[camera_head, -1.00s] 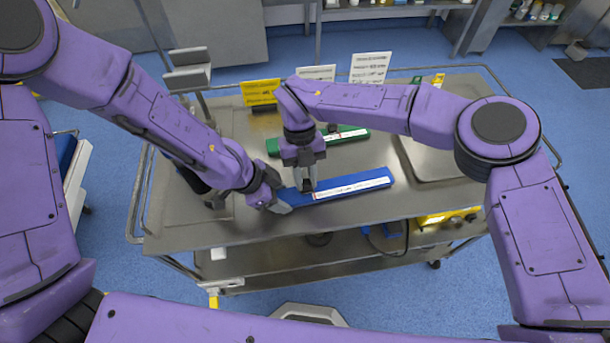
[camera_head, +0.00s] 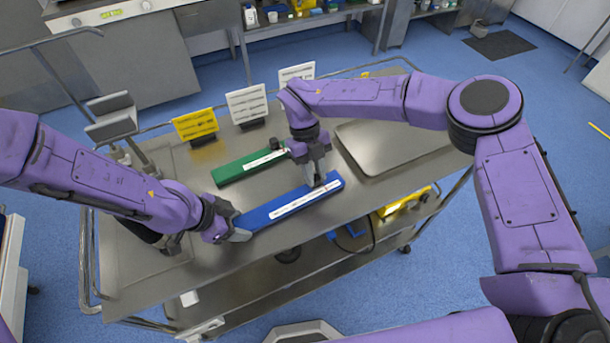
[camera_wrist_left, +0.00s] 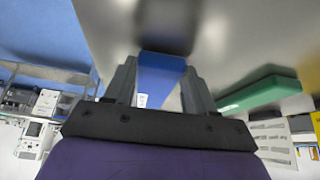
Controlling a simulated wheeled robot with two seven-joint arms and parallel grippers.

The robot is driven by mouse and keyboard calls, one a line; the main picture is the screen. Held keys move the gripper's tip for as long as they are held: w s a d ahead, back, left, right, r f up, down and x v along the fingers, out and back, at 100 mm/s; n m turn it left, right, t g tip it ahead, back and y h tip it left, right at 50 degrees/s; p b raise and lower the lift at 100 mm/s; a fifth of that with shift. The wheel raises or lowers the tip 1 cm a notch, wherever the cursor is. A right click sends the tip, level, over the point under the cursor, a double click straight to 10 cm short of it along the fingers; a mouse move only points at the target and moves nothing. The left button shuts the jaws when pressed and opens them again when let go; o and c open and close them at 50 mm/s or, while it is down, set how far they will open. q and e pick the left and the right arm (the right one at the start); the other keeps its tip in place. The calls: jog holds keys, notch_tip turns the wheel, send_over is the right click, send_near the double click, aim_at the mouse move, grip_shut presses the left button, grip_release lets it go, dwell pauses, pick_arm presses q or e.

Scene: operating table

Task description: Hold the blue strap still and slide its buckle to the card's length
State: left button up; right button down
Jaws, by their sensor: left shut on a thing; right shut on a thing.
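The blue strap (camera_head: 262,216) lies on the steel table with a white printed strip along it. My left gripper (camera_head: 240,234) is shut on its left end; in the left wrist view the strap (camera_wrist_left: 160,78) sits between the two fingers (camera_wrist_left: 155,90). My right gripper (camera_head: 319,183) points down and is shut near the strap's right end. The buckle is hidden by its fingers, so I cannot make it out. A yellow card (camera_head: 195,124) and white cards (camera_head: 247,103) (camera_head: 297,73) stand behind; which one gives the length I cannot tell.
A green strap (camera_head: 240,168) with a dark piece near its right end lies just behind the blue one. A steel tray (camera_head: 390,148) lies to the right. The table's rail (camera_head: 90,255) runs round its edge. Bare tabletop lies in front of the blue strap.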

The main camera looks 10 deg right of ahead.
pick_arm(q)
jog(key=shift+a+f, duration=0.1)
jog(key=shift+a, duration=0.05)
pick_arm(e)
jog(key=shift+w+d, duration=0.1)
jog(key=shift+d, duration=0.05)
jog(key=c, duration=0.9)
grip_release()
jog(key=v, duration=1.2)
pick_arm(q)
jog(key=o, duration=1.1)
jog(key=shift+o, duration=0.2)
